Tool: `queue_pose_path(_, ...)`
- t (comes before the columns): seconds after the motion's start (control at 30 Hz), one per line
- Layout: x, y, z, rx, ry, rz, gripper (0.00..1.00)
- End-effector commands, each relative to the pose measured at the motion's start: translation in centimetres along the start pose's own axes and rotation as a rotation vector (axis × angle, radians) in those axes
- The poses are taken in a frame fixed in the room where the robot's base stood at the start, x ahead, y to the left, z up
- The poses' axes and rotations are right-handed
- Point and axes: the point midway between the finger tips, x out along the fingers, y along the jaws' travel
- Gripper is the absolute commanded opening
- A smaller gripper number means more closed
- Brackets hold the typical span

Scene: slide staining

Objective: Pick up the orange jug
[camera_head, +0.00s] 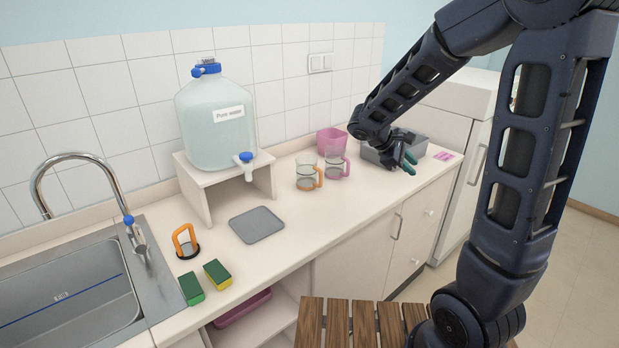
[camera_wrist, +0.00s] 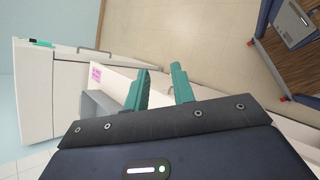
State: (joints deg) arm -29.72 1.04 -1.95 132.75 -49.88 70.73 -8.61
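The orange jug (camera_head: 306,173) is a clear jug with an orange handle on its right side. It stands upright on the counter, left of a similar clear jug with a pink handle (camera_head: 336,166). My gripper (camera_head: 410,163) is over the right end of the counter, beside the grey box and well to the right of the orange jug. In the wrist view its two green fingers (camera_wrist: 166,88) are apart with nothing between them. The orange jug is not in the wrist view.
A pink container (camera_head: 331,141) stands behind the jugs, and a grey box (camera_head: 416,144) is at the right. A large water tank (camera_head: 217,125) on a white stand is at the left. A grey mat (camera_head: 257,224) lies in front. The counter before the jugs is clear.

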Motion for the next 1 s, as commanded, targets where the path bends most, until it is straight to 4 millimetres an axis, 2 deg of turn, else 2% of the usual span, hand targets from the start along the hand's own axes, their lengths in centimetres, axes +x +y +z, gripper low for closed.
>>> queue_pose_path(0.03, -0.1, 0.2, -1.6, -0.054, -0.022, 0.036, 0.25)
queue_pose_path(0.3, -1.5, 1.2, -9.3, -0.306, -0.133, 0.255, 0.25)
queue_pose_path(0.53, -3.4, 0.6, -16.7, -0.507, -0.220, 0.460, 0.25)
queue_pose_path(0.77, -5.7, -1.7, -24.7, -0.694, -0.296, 0.683, 0.25)
queue_pose_path(0.9, -7.1, -4.0, -29.4, -0.798, -0.339, 0.822, 0.25)
queue_pose_path(1.0, -8.0, -5.6, -32.2, -0.855, -0.362, 0.908, 0.25)
